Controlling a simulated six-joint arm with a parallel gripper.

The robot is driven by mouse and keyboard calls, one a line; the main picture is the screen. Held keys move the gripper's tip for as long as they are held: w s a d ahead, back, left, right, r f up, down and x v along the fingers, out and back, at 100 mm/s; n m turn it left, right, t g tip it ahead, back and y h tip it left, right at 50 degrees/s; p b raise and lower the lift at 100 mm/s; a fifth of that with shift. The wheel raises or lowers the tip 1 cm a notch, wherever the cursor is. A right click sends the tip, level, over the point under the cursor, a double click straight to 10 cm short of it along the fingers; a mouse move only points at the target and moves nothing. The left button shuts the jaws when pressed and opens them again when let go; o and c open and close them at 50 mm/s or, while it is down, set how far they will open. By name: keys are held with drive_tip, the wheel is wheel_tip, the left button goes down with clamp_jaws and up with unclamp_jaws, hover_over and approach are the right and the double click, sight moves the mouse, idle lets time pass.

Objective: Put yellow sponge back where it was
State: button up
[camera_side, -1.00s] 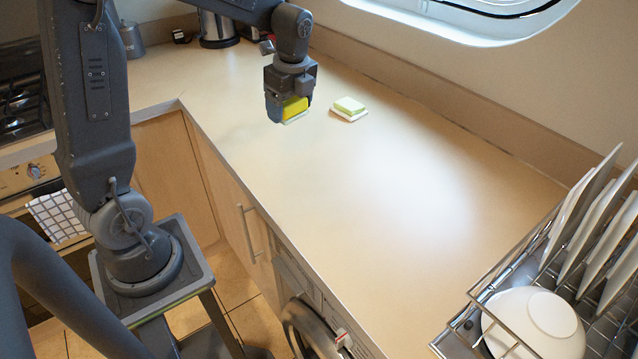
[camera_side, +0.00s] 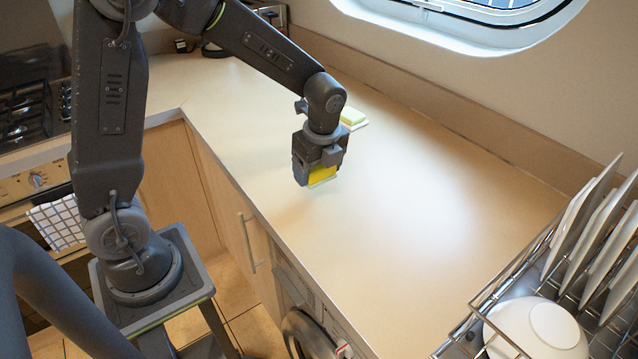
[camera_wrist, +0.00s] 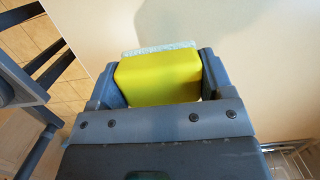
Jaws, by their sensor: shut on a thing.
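My gripper (camera_side: 320,176) is shut on the yellow sponge (camera_side: 322,173). It holds the sponge over the middle of the worktop. In the wrist view the yellow sponge (camera_wrist: 160,78) sits between the two jaws, with a pale grey-white layer along its far edge. I cannot tell how far it is above the worktop. Another sponge, pale green and white (camera_side: 352,117), lies on the worktop behind my gripper, partly hidden by my arm.
The worktop (camera_side: 400,230) is clear in the middle and to the right. A dish rack (camera_side: 490,290) with white plates (camera_side: 610,220) and a white bowl (camera_side: 535,330) stands at the right. The wall and a porthole (camera_side: 470,15) border the back. A hob (camera_side: 22,115) is at the left.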

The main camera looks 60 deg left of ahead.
sight(319, 195)
drive_tip(key=shift+w+d+f, duration=0.1)
drive_tip(key=shift+d+f, duration=0.05)
drive_tip(key=shift+f, duration=2)
drive_tip(key=shift+f, duration=0.1)
drive_tip(key=o, duration=1)
drive_tip(key=shift+c, duration=0.2)
